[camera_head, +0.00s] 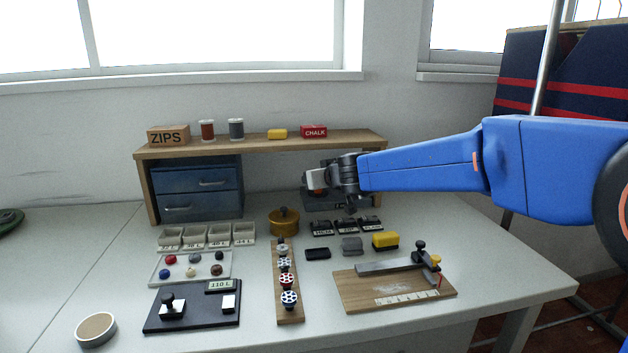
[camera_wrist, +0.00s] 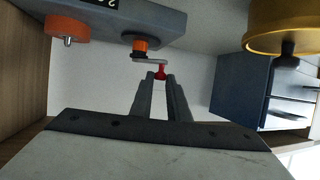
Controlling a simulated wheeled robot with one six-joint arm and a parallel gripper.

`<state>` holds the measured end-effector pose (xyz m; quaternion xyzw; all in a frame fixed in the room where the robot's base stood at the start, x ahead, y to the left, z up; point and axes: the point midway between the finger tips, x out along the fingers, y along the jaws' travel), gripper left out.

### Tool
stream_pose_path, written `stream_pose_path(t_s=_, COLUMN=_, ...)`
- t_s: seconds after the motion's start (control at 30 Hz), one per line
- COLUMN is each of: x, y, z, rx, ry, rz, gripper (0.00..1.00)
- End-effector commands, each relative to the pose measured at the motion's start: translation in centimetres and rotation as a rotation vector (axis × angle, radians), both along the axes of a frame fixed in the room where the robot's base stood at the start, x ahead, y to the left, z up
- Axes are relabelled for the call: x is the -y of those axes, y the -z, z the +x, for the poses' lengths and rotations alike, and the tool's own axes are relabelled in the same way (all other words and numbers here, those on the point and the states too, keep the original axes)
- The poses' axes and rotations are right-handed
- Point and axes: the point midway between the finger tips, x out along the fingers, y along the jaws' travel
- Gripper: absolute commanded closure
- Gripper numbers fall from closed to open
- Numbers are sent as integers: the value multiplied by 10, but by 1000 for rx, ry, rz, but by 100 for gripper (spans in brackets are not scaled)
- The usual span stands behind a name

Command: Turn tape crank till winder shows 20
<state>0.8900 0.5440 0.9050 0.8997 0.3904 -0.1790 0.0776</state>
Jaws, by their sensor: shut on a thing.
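The winder is a dark grey box (camera_wrist: 125,18) along the top of the wrist view. Its number display (camera_wrist: 100,3) is cut by the frame edge; a 2 shows, the rest is unclear. An orange hub (camera_wrist: 140,44) carries the crank arm (camera_wrist: 150,61), which ends in a red knob (camera_wrist: 160,73). My gripper (camera_wrist: 160,82) is shut on this knob, one finger on each side. In the head view the winder (camera_head: 312,201) stands under the shelf, partly hidden by my arm, and its number is unreadable. An orange wheel (camera_wrist: 68,28) sits beside the hub.
A yellow lidded pot (camera_head: 284,222) and blue drawers (camera_head: 200,190) stand left of the winder. Small black trays (camera_head: 346,226) lie in front. The shelf (camera_head: 260,141) runs above. A wooden cutting board (camera_head: 360,292) lies front right.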

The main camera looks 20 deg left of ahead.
Motion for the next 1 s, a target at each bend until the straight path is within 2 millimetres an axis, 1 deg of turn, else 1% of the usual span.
stream_pose_path(t_s=0.67, x=-11, y=1, z=-1, rx=-1, ry=153, rz=0, gripper=100)
stream_pose_path(t_s=0.87, x=-18, y=1, z=-1, rx=0, ry=255, rz=-1, gripper=100)
stream_pose_path(t_s=1.0, x=-26, y=2, z=1, rx=-1, ry=376, rz=-1, gripper=100)
